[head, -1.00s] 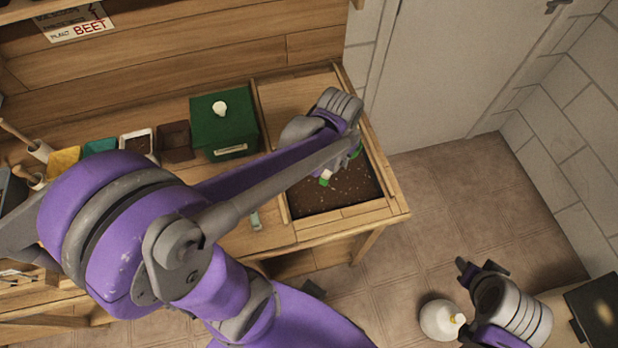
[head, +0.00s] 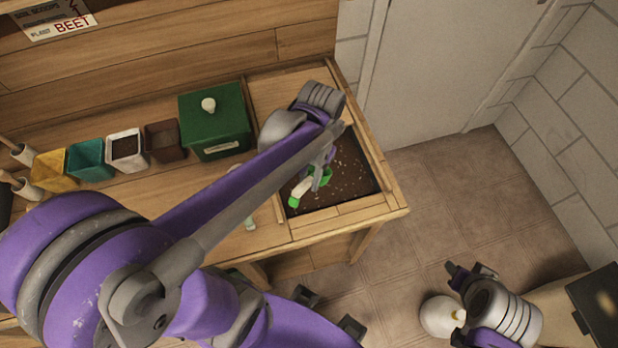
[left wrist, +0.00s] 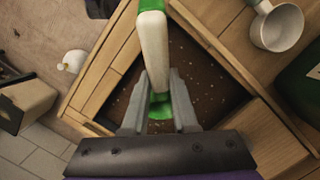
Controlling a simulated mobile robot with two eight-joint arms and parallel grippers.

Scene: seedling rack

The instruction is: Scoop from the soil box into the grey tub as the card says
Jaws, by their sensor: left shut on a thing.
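My left gripper (head: 322,178) is shut on a scoop with a pale handle (head: 302,188) and green ends, over the soil box (head: 335,219). In the left wrist view, the scoop's handle (left wrist: 154,50) rises between the fingers (left wrist: 158,112), and green shows below them above the dark soil. Whether the scoop holds soil I cannot tell. The card (head: 52,20) at top left reads BEET; its upper lines are cut off or too small to read. A pale grey cup with a handle (left wrist: 278,27) shows in the left wrist view; whether it is the grey tub I cannot tell. My right gripper (head: 468,277) hangs over the floor, away from the bench.
A green lidded box (head: 215,125) stands left of the soil box. Several small pots, including a white one (head: 127,150) and a brown one (head: 164,141), line the bench further left. A white bottle (head: 440,316) stands at lower right.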

